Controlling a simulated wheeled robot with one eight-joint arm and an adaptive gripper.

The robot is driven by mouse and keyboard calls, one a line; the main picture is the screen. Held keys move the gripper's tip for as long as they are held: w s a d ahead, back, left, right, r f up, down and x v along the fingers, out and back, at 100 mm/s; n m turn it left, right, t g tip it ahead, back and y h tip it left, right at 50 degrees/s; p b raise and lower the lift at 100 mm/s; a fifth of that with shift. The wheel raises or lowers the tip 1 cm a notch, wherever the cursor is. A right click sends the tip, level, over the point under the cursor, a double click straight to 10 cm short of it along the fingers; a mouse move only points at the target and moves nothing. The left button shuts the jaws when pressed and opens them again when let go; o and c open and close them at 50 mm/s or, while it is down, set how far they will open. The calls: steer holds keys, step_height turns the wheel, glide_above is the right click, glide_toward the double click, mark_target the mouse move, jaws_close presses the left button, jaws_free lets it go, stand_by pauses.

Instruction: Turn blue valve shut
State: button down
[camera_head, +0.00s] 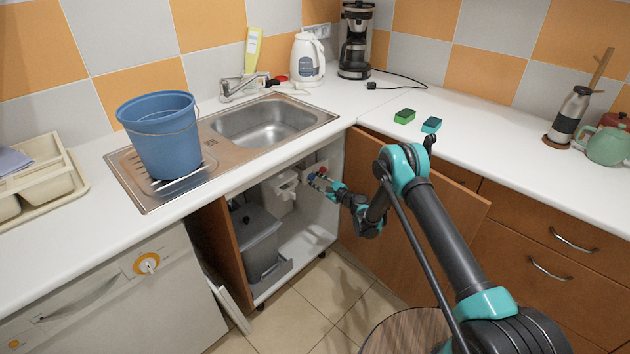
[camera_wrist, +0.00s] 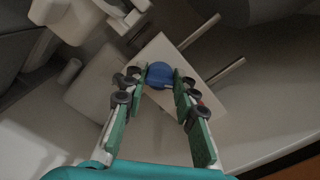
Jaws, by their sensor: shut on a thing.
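The blue valve (camera_wrist: 158,74) is a round blue handle in front of a pale plate in the wrist view. In the head view it is a small blue spot (camera_head: 312,176) inside the open cabinet under the sink, beside a bit of red. My gripper (camera_wrist: 155,80) has its two green-padded fingers on either side of the blue handle, shut on it. In the head view my gripper (camera_head: 329,184) reaches into the cabinet from the right. The fingertips partly cover the handle's sides, and how far it is turned cannot be told.
Pale pipes (camera_wrist: 196,32) run close behind the valve. The open cabinet door (camera_head: 430,220) stands behind my arm. A grey bin (camera_head: 256,238) fills the cabinet's left. The counter (camera_head: 460,125) and sink (camera_head: 262,122) lie above, with a blue bucket (camera_head: 160,140) on the drainboard.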

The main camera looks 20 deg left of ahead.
steer(key=n, duration=1)
steer(key=shift+s+f+n, duration=0.15)
steer(key=shift+n, duration=0.15)
stand_by(0.5)
steer(key=c, duration=1.2)
jaws_free()
